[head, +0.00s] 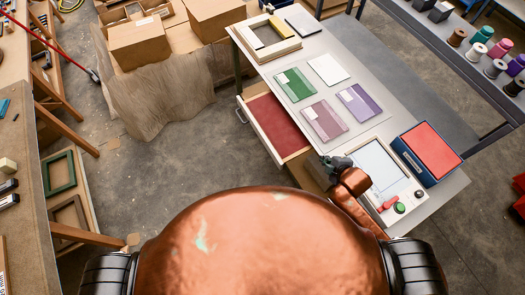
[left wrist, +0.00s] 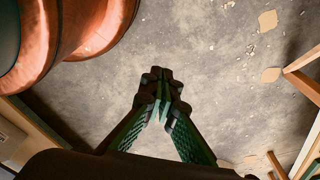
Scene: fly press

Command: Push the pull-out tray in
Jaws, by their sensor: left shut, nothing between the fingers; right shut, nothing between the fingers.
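The pull-out tray (head: 268,118) has a red bottom and pale wooden walls. It sticks out from the left side of the grey table (head: 395,130) in the head view, with a handle on its outer left wall. My right gripper (head: 333,164) is shut and empty, near the table's left edge and close to the near end of the tray. I cannot tell whether it touches anything. My left gripper (left wrist: 162,82) is shut and empty over bare floor in the left wrist view. It does not show in the head view, and the tray is not clear in the wrist view.
On the table are colored cards (head: 323,121), a wooden frame (head: 267,38), a panel with a screen (head: 372,162) and a blue box with a red top (head: 427,152). Cardboard boxes (head: 140,45) stand at the back left. The floor left of the tray is clear.

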